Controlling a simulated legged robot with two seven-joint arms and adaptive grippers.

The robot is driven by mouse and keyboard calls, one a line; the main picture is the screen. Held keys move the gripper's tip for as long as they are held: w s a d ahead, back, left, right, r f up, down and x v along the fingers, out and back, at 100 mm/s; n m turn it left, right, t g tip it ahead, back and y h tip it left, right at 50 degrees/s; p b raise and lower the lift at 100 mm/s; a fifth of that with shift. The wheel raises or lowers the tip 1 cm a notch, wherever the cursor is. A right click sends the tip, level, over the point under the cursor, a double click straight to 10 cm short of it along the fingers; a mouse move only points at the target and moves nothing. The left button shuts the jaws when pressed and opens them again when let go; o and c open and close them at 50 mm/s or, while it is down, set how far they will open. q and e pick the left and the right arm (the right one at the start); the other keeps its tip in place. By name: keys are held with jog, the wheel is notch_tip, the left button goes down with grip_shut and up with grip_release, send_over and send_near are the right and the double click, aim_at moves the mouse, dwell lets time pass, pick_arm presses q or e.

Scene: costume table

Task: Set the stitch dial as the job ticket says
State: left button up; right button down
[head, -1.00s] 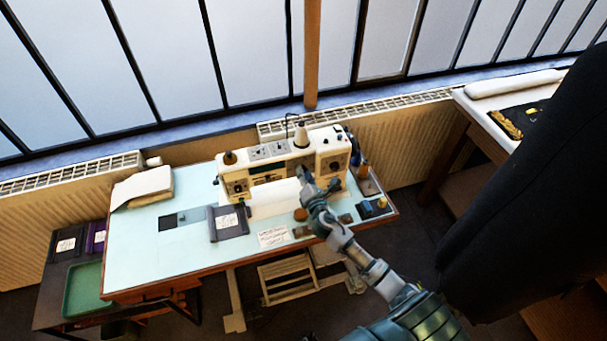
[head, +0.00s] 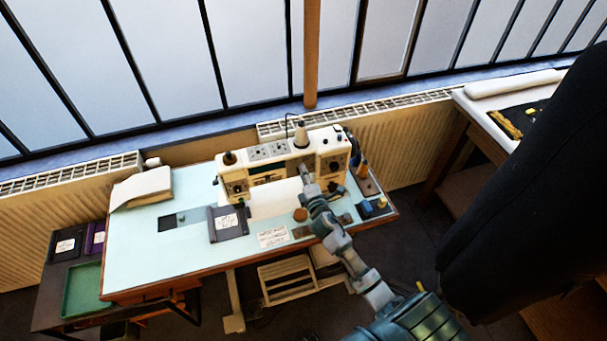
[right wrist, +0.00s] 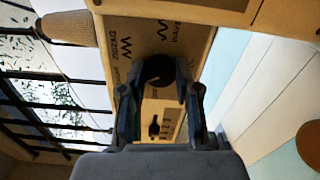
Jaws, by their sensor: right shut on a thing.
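The cream sewing machine (head: 326,150) stands at the back of the pale blue table. My right gripper (head: 305,176) reaches its front from below right. In the right wrist view, a round black dial (right wrist: 157,69) sits between the two fingers of my right gripper (right wrist: 158,88), which is shut on it. The panel (right wrist: 134,36) around the dial carries zigzag marks and printed words; one reads ZIGZAG, another looks like WAVE. A white written card (head: 272,237), perhaps the job ticket, lies at the table's front; its writing is too small to read. My left gripper is out of view.
A brown round thing (head: 300,215) and a blue-black item (head: 374,208) lie near my right arm. A dark garment (head: 520,200) hangs at right.

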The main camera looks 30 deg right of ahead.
jog(key=shift+d+f, duration=0.1)
dwell(0.3)
jog(key=c, duration=0.8)
grip_release()
jog(key=shift+d, duration=0.1)
jog(key=v, duration=1.2)
jog(key=shift+f, duration=0.1)
